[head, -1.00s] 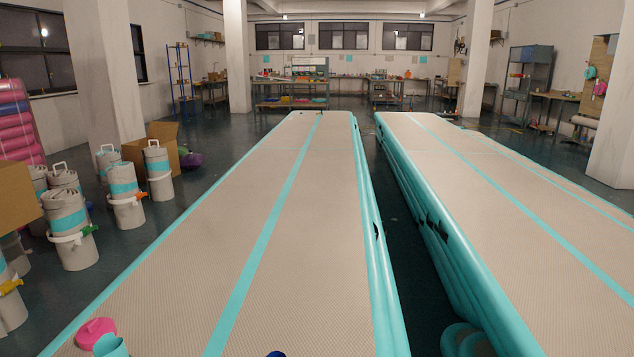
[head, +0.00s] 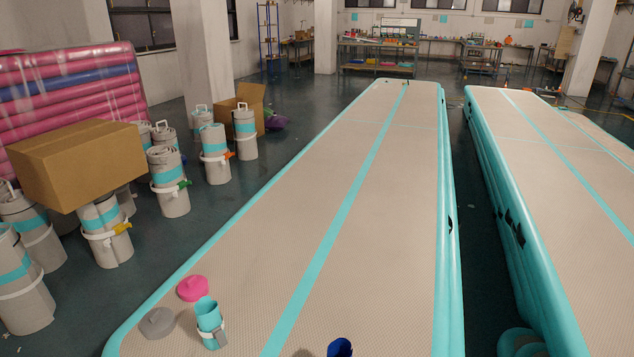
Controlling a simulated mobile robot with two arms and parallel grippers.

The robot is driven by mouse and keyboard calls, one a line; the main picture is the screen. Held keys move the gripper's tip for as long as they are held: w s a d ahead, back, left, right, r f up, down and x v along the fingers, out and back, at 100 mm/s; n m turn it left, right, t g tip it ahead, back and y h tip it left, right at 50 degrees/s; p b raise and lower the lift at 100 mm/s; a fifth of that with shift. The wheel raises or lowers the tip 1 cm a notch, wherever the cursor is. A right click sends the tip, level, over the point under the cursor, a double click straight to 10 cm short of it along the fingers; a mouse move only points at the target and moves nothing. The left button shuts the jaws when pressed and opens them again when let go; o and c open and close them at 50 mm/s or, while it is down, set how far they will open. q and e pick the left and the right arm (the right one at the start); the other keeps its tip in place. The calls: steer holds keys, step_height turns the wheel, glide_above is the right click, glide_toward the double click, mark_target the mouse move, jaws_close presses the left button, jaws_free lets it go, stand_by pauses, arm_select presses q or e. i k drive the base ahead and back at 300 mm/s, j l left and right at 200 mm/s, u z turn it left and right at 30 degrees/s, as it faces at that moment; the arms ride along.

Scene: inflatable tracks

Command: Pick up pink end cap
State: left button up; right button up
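The pink end cap (head: 193,288) lies on the near left part of the beige inflatable track (head: 350,200). A grey end cap (head: 157,323) lies just in front of it to the left. A teal cylinder with a white and grey band (head: 210,322) stands close to the right of both caps. Neither of my grippers shows in the head view. Nothing is seen holding the pink cap.
A dark blue object (head: 340,347) is cut off at the bottom edge. A second track (head: 550,190) lies to the right across a gap. Most of the near track is clear.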

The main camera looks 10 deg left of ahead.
mark_target(192, 288)
steer(key=u, duration=1.3)
